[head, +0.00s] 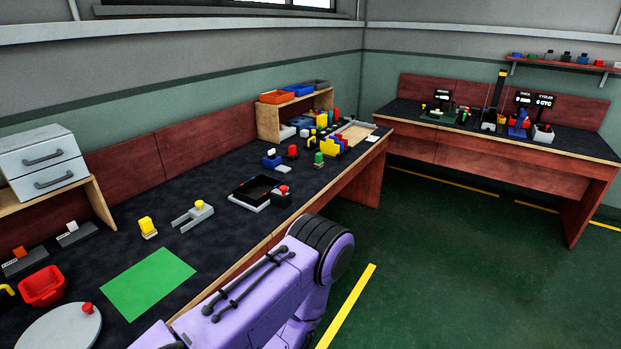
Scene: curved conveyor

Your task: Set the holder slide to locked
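I cannot tell for sure which piece is the holder slide. Candidates on the long dark bench are a grey fork-shaped piece with a yellow knob (199,206), a dark grey base with an orange block (21,262) and a grey base with a white block (75,234). A black tray-like fixture (256,189) with a red-knobbed block (282,195) at its front right corner is another. No label or locked mark is readable. One of my purple arms crosses the bottom middle, over the bench's front edge. Neither gripper is in view.
A green mat (147,283), a red bin (42,287) and a grey round plate (62,329) lie at the near left. A drawer unit (43,163) stands behind. Small coloured parts crowd the far end. A second bench (480,151) stands at the right; the green floor between is clear.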

